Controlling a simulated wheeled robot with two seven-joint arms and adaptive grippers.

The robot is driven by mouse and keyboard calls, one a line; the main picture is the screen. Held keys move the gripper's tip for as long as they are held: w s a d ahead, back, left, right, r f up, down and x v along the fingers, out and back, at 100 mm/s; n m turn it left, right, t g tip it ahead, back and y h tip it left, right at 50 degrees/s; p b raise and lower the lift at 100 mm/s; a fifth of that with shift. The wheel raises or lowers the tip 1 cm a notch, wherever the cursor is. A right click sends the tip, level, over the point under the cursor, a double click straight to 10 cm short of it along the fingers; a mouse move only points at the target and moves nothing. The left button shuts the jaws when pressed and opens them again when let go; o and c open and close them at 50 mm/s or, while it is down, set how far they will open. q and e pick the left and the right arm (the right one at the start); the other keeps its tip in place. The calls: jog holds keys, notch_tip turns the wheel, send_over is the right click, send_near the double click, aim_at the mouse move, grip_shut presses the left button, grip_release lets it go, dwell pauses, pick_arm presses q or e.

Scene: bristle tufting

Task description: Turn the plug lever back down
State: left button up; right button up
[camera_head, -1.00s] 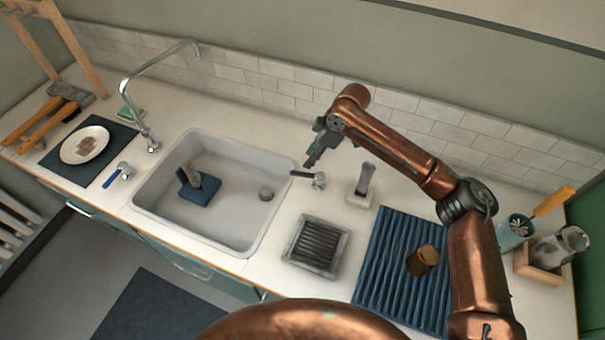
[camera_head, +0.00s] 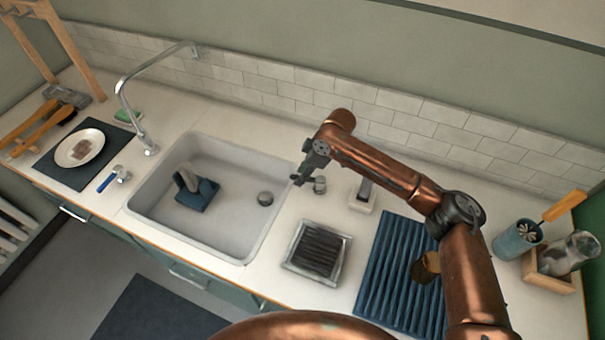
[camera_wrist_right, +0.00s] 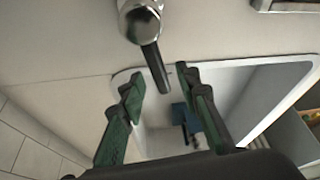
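The plug lever (camera_head: 320,186) stands on the counter just right of the sink. In the right wrist view it has a round silver base (camera_wrist_right: 140,22) and a dark handle (camera_wrist_right: 155,75) that points toward the sink. My right gripper (camera_head: 299,180) is over the handle, at the sink's right rim, and hides most of it in the head view. In the right wrist view my right gripper (camera_wrist_right: 160,80) is open, and the handle's end shows between its two green-padded fingertips. I cannot tell whether they touch it. My left gripper is not in view.
The sink (camera_head: 245,225) holds a blue block (camera_head: 198,195) and a round plug (camera_head: 265,198). A scraper in a white holder (camera_head: 362,200), a framed grate (camera_head: 318,250) and a blue ribbed mat (camera_head: 385,285) lie to the right. The tap (camera_head: 122,95) stands at the back left.

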grip_shut()
dwell(0.6)
